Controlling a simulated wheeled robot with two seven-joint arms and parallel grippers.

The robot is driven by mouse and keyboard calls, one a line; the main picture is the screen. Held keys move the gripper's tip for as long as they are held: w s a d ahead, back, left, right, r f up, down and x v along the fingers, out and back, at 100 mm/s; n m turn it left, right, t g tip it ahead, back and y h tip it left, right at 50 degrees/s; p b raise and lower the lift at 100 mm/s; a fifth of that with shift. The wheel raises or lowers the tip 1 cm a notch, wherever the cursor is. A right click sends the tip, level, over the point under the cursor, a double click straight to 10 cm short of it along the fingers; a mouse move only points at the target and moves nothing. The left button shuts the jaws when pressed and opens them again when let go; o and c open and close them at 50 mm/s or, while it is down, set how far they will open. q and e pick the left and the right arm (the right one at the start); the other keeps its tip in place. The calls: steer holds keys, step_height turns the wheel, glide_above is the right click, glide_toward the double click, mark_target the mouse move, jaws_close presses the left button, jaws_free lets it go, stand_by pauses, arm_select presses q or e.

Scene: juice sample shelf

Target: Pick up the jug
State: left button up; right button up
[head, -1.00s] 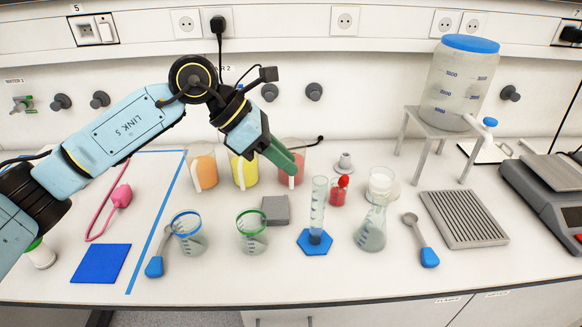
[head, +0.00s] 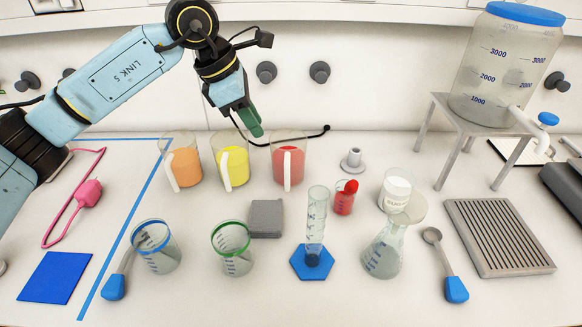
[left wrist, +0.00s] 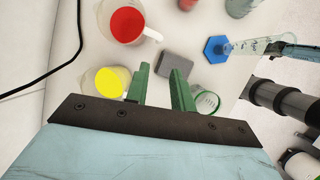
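Three clear jugs with white handles stand in a row at the back of the bench: an orange-filled jug (head: 185,165), a yellow-filled jug (head: 236,168) and a red-filled jug (head: 291,165). My left gripper (head: 252,124) is in the air near the tops of the yellow and red jugs. In the left wrist view, the green fingers (left wrist: 162,82) are apart with nothing between them. The red jug (left wrist: 127,24) and yellow jug (left wrist: 109,83) show there beyond the fingers, to the left. My right gripper is not in view.
In front stand a blue-rimmed beaker (head: 156,247), a green-rimmed beaker (head: 232,249), a grey block (head: 266,218), a graduated cylinder (head: 315,225) and a flask (head: 384,250). A large tank (head: 504,70) on a stand is at right. A black cable lies behind the jugs.

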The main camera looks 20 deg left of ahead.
arm_select(q)
steer(key=b, duration=0.3)
glide_toward(288, 164)
steer(key=a, duration=0.2)
steer(key=x, duration=1.4)
steer(key=shift+s+a+f+b, duration=0.2)
steer(key=shift+s+b, duration=0.2)
jaws_close()
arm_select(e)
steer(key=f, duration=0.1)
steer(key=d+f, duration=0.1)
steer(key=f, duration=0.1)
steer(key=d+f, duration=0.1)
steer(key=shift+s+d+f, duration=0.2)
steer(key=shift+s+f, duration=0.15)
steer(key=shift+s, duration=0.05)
arm_select(q)
steer(key=shift+r, duration=0.15)
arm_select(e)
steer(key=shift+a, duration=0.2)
